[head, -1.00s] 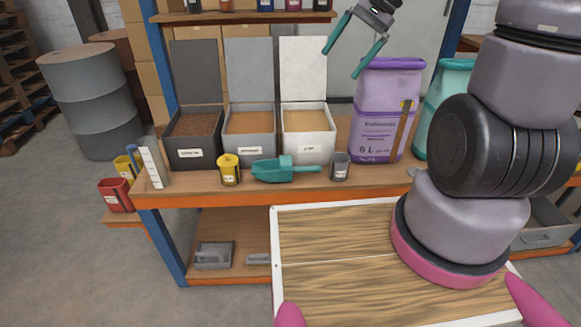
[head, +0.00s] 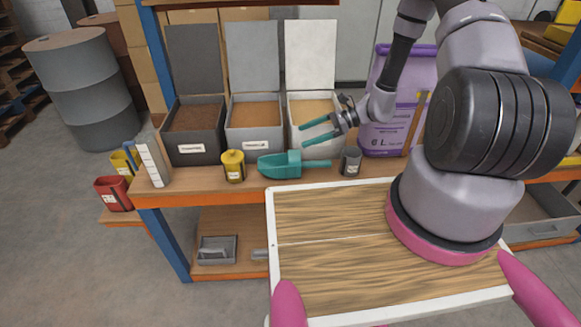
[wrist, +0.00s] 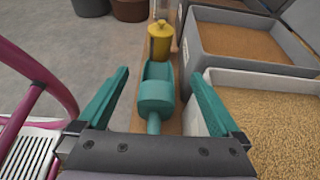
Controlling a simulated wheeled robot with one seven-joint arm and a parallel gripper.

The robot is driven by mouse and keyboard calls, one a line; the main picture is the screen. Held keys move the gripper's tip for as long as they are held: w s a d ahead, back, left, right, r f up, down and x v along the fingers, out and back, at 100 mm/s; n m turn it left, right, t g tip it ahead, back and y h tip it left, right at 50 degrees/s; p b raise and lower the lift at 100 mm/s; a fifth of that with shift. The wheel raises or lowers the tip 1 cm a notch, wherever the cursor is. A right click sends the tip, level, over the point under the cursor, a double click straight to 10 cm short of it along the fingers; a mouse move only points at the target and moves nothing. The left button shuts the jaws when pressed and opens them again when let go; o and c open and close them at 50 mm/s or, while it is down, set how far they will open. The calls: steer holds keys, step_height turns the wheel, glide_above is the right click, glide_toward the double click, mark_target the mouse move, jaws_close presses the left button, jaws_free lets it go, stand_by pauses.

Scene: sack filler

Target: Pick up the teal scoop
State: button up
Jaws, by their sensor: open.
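The teal scoop (head: 282,165) lies on the orange-edged shelf in front of the open bins, its handle pointing right. My gripper (head: 303,134) is open and empty, with teal fingers. In the head view it hangs above and to the right of the scoop, in front of the pale bin. In the wrist view the scoop (wrist: 157,95) lies ahead between the two open fingers of my gripper (wrist: 160,88), its handle toward me. The fingers do not touch it. The near end of the handle is hidden by the gripper body.
A yellow cup (head: 233,166) stands left of the scoop and a grey cup (head: 351,162) stands right of its handle. Behind are a dark bin (head: 193,150), a grey bin (head: 255,142) and a white bin (head: 322,150). A purple sack (head: 383,137) stands at the right.

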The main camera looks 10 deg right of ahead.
glide_toward(287, 160)
steer(key=s+a, duration=0.1)
steer(key=s+a+r, duration=0.1)
steer(key=s+a, duration=0.1)
steer(key=shift+s, duration=0.1)
steer(key=shift+x, duration=3.4)
steer(key=shift+r, duration=0.15)
steer(key=c, duration=1.1)
steer(key=shift+c, duration=0.2)
steer(key=shift+r, duration=0.1)
step_height(287, 160, up, 18)
